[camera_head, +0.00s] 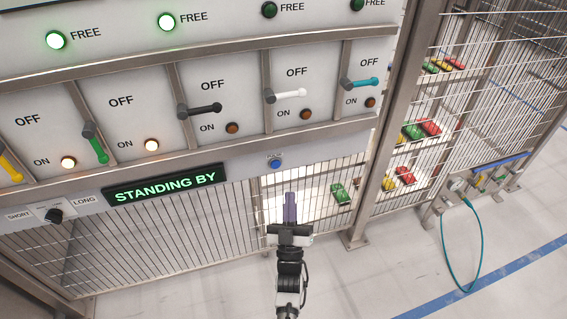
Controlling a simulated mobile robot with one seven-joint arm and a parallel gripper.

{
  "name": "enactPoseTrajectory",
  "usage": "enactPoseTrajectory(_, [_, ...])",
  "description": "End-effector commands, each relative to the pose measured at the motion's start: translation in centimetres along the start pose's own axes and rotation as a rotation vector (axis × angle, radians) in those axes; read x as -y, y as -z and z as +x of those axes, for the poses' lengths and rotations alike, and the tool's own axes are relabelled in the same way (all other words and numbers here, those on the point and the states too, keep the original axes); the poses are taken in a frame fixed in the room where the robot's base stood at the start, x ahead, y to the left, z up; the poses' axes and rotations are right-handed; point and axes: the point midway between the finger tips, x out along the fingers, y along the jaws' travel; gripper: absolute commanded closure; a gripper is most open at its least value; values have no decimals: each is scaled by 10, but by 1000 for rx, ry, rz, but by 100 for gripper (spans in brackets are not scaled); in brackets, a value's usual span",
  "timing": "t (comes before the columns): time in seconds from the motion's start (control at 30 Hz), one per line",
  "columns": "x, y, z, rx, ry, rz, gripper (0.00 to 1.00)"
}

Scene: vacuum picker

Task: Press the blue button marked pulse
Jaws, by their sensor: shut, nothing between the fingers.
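The blue button (276,164) is on the lower strip of the grey panel, with a small label above it that is too small to read. My gripper (290,196) is in front of the panel, below and slightly right of the button in the picture. Its purple fingers are shut and empty. A gap shows between the fingertips and the button in the picture; the depth between them is hard to tell.
Left of the button is a lit "STANDING BY" display (167,184) and a black SHORT/LONG knob (55,215). Several levers, such as the white one (286,95), stick out above. A wire mesh cage (440,130) with coloured blocks stands right. A teal hose (478,245) hangs near the floor.

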Motion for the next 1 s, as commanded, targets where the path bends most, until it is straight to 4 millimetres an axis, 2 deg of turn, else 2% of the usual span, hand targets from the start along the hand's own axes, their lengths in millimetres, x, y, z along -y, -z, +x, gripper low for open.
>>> enactPoseTrajectory(0.47, [3,-4,3,0,0,0,100])
enactPoseTrajectory(1.0, [38,-40,49,-2,0,0,100])
